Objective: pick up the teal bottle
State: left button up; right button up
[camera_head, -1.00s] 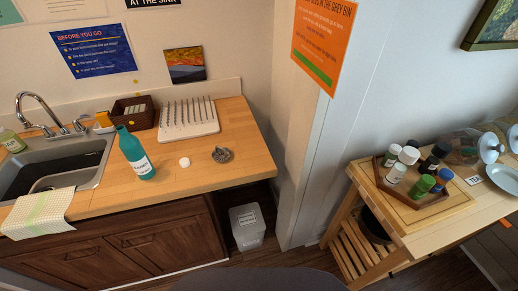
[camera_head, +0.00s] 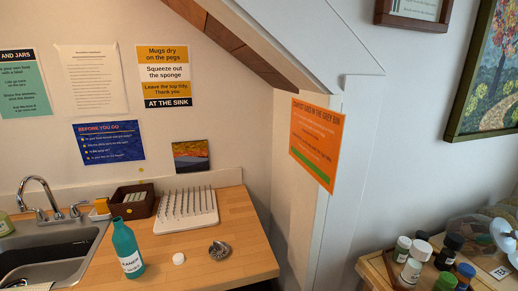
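The teal bottle (camera_head: 126,248) stands upright on the wooden counter, just right of the sink. It has a white label with dark lettering. Nothing touches it in the head view. A small white round object and a grey metal item sit to its right. Neither my left nor my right gripper shows in the head view.
The sink (camera_head: 45,255) with a chrome tap (camera_head: 40,195) is at the left. Behind the bottle are a dark basket (camera_head: 133,201) and a white peg rack (camera_head: 187,210). The white lid (camera_head: 179,259) and grey item (camera_head: 219,250) are nearby. Spice jars (camera_head: 430,262) stand far right.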

aim_at(124, 240)
jog(key=u, duration=1.8)
